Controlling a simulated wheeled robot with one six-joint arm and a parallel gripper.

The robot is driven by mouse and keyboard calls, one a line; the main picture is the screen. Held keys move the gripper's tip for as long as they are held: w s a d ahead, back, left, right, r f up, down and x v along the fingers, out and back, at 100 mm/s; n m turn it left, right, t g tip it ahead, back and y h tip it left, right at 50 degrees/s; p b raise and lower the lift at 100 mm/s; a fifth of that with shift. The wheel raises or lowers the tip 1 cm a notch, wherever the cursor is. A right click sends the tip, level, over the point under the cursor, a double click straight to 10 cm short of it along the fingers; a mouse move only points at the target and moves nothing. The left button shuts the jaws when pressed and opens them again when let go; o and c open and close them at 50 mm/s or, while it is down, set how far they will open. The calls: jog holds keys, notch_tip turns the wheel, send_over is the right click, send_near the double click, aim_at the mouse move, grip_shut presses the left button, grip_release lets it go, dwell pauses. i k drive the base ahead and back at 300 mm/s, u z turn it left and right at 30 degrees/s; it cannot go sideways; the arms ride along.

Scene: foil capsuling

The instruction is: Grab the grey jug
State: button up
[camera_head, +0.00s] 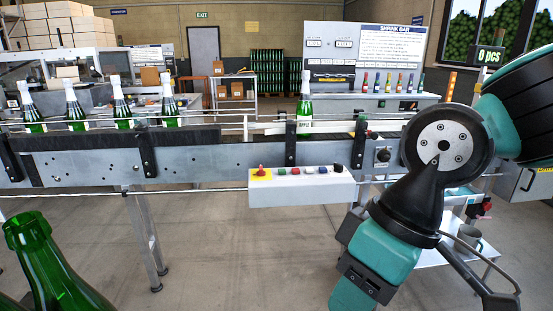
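A small grey jug (468,238) stands on a low white shelf or table at the lower right, beyond my arm. Its handle appears to be on its right side. A thin curved rod and a dark bar pass just in front of and below it. My teal and black arm comes in from the right edge, bends at a round black joint and runs down past the bottom edge, left of the jug. My gripper is not visible.
A conveyor (210,150) carrying green bottles (124,112) crosses the view, with a white button box (302,187) on its front. A large green bottle (40,265) is close at the lower left. Floor (230,250) between is clear.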

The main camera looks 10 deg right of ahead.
aim_at(469, 234)
jog(key=i, duration=0.15)
jog(key=z, duration=1.8)
jog(key=i, duration=2.8)
jog(key=u, duration=0.35)
